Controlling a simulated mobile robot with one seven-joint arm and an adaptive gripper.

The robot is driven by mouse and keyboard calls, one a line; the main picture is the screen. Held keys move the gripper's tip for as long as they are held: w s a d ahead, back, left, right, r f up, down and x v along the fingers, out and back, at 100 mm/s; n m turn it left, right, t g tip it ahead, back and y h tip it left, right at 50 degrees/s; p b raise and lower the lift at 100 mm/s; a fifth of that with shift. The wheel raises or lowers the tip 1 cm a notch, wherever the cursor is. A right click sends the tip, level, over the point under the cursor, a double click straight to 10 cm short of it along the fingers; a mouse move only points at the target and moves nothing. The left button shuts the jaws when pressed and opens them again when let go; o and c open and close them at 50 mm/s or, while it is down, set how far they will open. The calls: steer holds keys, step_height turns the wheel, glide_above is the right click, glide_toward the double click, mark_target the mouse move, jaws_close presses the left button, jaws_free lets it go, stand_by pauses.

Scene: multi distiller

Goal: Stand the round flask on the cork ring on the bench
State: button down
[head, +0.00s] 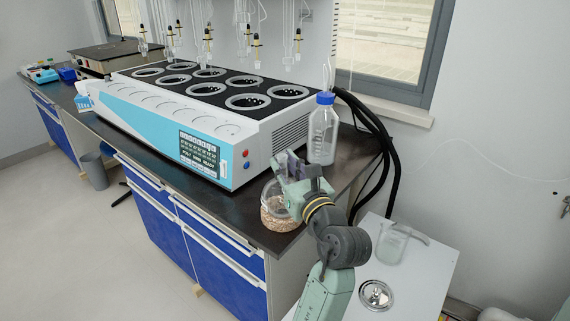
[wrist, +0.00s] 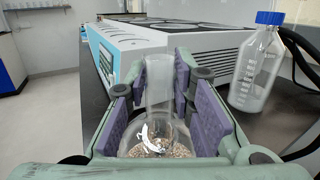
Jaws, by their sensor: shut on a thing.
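The clear round flask (wrist: 158,82) stands upright between the purple pads of my gripper (wrist: 160,95), which is shut on its neck. In the head view, the flask's glass bulb (head: 270,194) shows beside my gripper (head: 292,168), partly hidden by it. The speckled brown cork ring (head: 277,219) is on the dark bench near its front right corner, directly under the bulb. In the wrist view, speckled cork shows through and around the bottom of the bulb. Whether the bulb rests on the ring or hovers just above it, I cannot tell.
A blue and white distiller (head: 190,105) with round wells fills the bench behind and left. A blue-capped bottle (head: 323,130) stands close by at the right rear, near black hoses (head: 383,150). A white side table (head: 425,275) holds a glass vessel (head: 392,245) and a metal lid (head: 376,295).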

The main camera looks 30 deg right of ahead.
steer(key=c, duration=1.3)
jaws_free()
steer(key=shift+f, duration=0.1)
steer(key=shift+s, duration=0.1)
steer(key=s+a, duration=0.1)
steer(key=s, duration=1)
steer(key=shift+s+a+f, duration=0.3)
steer(key=shift+s+f, duration=0.05)
steer(key=shift+f, duration=0.1)
